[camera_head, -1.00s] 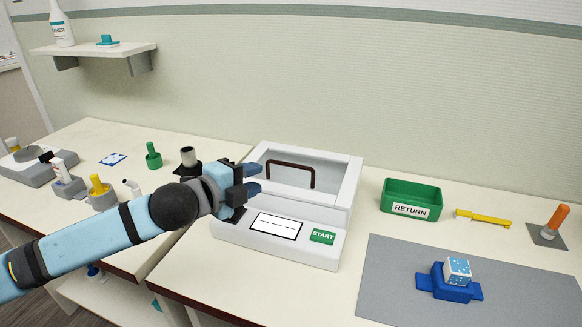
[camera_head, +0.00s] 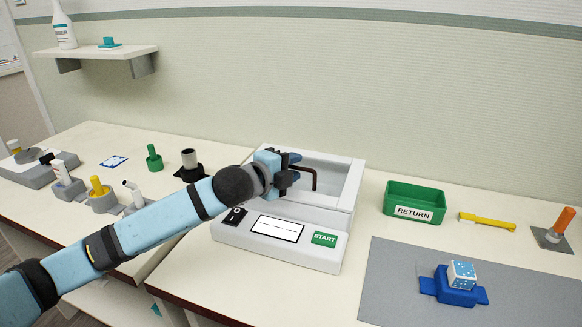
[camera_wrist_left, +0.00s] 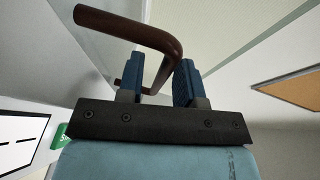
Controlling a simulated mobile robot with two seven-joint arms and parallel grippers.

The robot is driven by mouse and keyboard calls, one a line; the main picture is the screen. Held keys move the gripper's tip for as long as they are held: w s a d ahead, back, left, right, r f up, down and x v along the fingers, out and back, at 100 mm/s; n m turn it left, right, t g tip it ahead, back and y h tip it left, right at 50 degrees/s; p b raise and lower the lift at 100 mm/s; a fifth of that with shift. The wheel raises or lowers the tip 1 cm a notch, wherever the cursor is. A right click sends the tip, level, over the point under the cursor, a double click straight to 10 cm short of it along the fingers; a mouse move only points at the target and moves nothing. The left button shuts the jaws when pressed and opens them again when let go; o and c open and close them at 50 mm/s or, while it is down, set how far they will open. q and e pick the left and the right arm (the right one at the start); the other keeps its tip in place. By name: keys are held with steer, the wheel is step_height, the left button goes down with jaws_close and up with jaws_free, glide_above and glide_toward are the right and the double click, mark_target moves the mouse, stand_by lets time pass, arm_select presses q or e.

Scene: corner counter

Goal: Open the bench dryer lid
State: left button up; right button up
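The bench dryer (camera_head: 270,250) is a white box in the middle of the head view. Its white-framed lid (camera_head: 351,188) looks shut, with a clear or pale top panel. A dark brown bar handle (camera_head: 315,182) stands on the lid, its left part hidden behind my left gripper. My left gripper (camera_head: 297,168) is over the lid at the handle, fingers pointing right. In the left wrist view, its blue fingers (camera_wrist_left: 158,80) are apart, with the bent end of the handle (camera_wrist_left: 150,35) in the gap region; contact cannot be told. My right gripper is not in view.
The dryer front has a display (camera_head: 277,228) and a green START button (camera_head: 324,238). A green RETURN bin (camera_head: 413,202) and yellow tool (camera_head: 487,220) lie right. A blue holder with a cube (camera_head: 461,273) is on a grey mat (camera_head: 395,290). Bottles and holders stand left.

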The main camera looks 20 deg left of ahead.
arm_select(q)
jaws_close()
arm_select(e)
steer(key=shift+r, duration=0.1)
